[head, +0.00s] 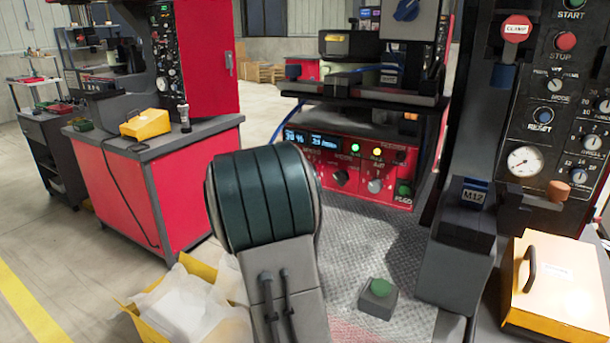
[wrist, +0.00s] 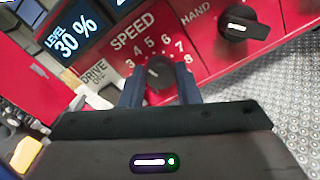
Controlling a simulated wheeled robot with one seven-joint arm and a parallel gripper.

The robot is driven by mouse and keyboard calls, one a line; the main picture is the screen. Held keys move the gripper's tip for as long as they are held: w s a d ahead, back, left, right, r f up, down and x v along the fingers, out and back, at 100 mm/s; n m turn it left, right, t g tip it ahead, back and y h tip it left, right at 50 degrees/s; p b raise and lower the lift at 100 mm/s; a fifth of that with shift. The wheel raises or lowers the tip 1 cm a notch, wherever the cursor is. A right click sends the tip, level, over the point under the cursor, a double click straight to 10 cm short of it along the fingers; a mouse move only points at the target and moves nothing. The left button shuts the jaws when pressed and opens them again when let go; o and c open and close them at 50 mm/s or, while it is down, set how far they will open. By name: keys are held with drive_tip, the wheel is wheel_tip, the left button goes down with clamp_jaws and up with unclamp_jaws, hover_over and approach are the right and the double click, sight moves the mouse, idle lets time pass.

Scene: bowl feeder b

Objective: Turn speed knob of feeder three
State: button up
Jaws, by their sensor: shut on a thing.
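In the wrist view the speed knob (wrist: 158,74) is a small dark round knob on a red panel, under the word SPEED, with numbers from 3 to 8 showing around it. My gripper (wrist: 160,86) has its two dark blue fingers on either side of the knob, shut on it. A pale mark shows on the knob's face; its exact setting is hard to read. In the head view the red control panel (head: 325,177) stands behind my arm, and my fingers are hidden. I cannot read a feeder number.
A black HAND knob (wrist: 243,24) sits right of the speed knob. A display (wrist: 75,30) reads LEVEL 30 %. A green push button (head: 377,290) stands on the metal plate in front. A black control column with a gauge (head: 524,160) rises at the right.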

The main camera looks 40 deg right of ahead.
drive_tip(key=o, duration=1)
drive_tip(key=v, duration=1.4)
drive_tip(key=shift+f, duration=0.1)
drive_tip(key=shift+d, duration=0.1)
